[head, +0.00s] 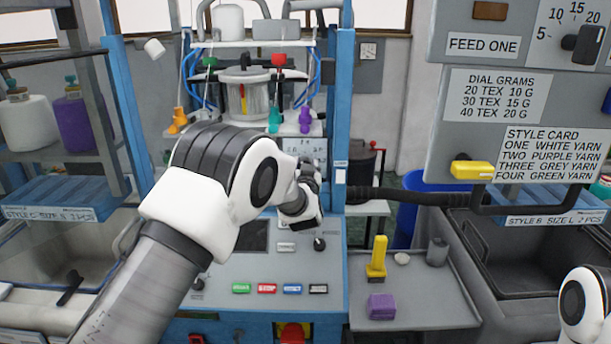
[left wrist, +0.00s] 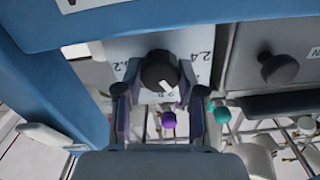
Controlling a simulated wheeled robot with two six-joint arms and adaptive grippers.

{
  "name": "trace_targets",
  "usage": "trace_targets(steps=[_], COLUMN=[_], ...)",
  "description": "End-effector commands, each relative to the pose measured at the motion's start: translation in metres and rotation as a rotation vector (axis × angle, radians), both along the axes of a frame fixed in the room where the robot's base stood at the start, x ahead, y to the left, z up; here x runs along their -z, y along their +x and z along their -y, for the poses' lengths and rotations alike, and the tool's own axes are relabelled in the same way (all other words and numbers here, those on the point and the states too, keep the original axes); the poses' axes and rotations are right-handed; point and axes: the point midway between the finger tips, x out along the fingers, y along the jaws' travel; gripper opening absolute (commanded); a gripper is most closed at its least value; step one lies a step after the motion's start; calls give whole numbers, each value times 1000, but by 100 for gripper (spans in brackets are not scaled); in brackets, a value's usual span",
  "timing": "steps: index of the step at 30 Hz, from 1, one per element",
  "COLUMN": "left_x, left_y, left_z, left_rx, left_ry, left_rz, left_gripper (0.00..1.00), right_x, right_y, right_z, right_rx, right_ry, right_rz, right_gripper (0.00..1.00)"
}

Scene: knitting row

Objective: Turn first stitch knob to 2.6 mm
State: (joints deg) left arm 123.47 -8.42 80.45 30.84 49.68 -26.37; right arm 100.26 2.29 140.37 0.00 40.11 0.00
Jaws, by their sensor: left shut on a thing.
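The stitch knob (left wrist: 160,70) is round and black with a white pointer mark, on a pale dial plate (left wrist: 191,45) in the left wrist view. The dial figures 2.2 and 2.4 show at its sides. The white mark points to the lower right in that view; the figure it points at cannot be read. My left gripper (left wrist: 160,95) has one finger on each side of the knob and is shut on it. In the head view my left gripper (head: 309,178) reaches the dial plate (head: 306,148), and its wrist hides the knob. My right gripper is out of frame.
Another dark knob (left wrist: 279,67) sits on a grey panel beside the dial. Purple (head: 305,120) and teal (head: 274,121) pieces stand near the arm. A console with coloured buttons (head: 267,289) lies below. A grey tray (head: 420,310) holds yellow and purple items.

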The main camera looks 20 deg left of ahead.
Motion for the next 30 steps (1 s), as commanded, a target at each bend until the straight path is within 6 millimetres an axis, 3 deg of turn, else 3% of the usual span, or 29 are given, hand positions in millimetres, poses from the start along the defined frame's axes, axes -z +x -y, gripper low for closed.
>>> trace_targets(steps=[9, 26, 27, 29, 30], left_x=[1, -1, -1, 0, 0], left_y=[0, 0, 0, 0, 0], left_z=[-1, -1, -1, -1, -1], left_rx=[-1, 0, 0, 0, 0], left_ry=[-158, -199, -199, -198, -198], left_rz=[48, 58, 58, 57, 57], left_gripper=[4, 4, 45, 64, 64], right_x=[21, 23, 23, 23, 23], right_y=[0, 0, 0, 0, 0], right_z=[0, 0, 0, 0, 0], right_rx=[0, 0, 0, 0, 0], right_ry=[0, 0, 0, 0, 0], right_rz=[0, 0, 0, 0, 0], right_gripper=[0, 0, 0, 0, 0])
